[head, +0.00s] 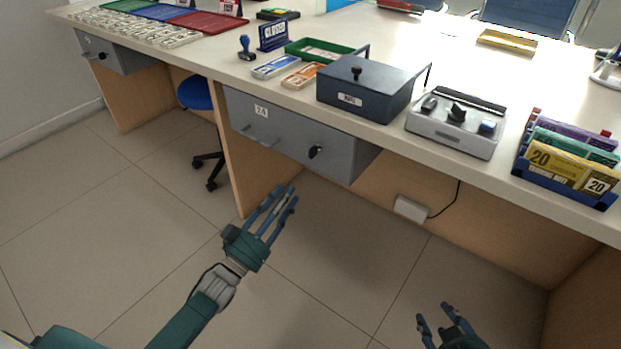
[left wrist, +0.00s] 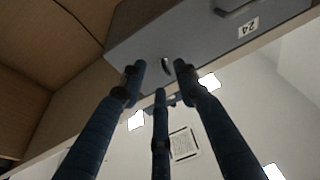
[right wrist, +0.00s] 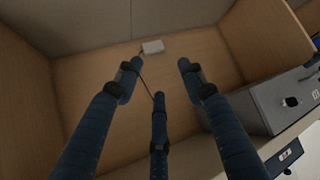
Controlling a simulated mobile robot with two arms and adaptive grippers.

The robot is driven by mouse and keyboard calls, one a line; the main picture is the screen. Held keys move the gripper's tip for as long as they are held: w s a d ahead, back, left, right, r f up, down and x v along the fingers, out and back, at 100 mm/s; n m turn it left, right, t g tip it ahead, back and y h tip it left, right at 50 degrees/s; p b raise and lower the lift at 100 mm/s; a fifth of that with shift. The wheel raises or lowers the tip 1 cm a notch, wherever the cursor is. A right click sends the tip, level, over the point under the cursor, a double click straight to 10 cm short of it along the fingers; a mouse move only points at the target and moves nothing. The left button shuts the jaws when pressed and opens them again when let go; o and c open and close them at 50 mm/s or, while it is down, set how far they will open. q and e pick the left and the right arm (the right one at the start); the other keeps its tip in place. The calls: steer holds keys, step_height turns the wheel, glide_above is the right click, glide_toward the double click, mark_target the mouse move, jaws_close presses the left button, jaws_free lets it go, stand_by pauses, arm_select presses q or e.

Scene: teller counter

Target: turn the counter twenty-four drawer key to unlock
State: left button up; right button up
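The grey drawer marked 24 (head: 290,139) hangs under the counter and looks closed. Its dark key (head: 316,152) sits in the lock at the right side of the drawer front. The key also shows in the left wrist view (left wrist: 165,65), beyond my fingers, and in the right wrist view (right wrist: 291,102). My left gripper (head: 283,196) is open and empty, below the drawer and a little left of the key, apart from it. My right gripper (head: 436,312) is open and empty, low at the bottom edge of the head view, well away from the key.
A drawer handle (head: 262,136) sticks out left of the key. On the counter stand a dark cash box (head: 365,88), a grey device (head: 456,122) and a tray of banknote bundles (head: 568,168). Floor below is clear.

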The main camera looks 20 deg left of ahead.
mark_target(310, 157)
arm_select(q)
steer(key=shift+m+t+h, duration=0.3)
steer(key=shift+t+h, duration=0.2)
steer(key=shift+h, duration=0.3)
steer(key=x, duration=0.3)
steer(key=r+b+x, duration=0.1)
steer(key=x, duration=0.3)
steer(key=s+r+b+x, duration=0.1)
steer(key=x, duration=0.3)
steer(key=shift+w+d+r, duration=0.1)
steer(key=shift+d+r, duration=0.05)
steer(key=shift+r, duration=0.05)
steer(key=shift+w+d+r, duration=0.15)
steer(key=shift+w+r, duration=0.05)
steer(key=shift+w, duration=0.15)
arm_select(e)
steer(key=w+a+r+t+y, duration=0.1)
steer(key=w+r+t, duration=0.3)
steer(key=r, duration=0.6)
steer(key=shift+w+a+r+t, duration=0.3)
steer(key=shift+w+a+t, duration=0.15)
steer(key=shift+a, duration=0.2)
arm_select(q)
steer(key=shift+c, duration=0.3)
jaws_close()
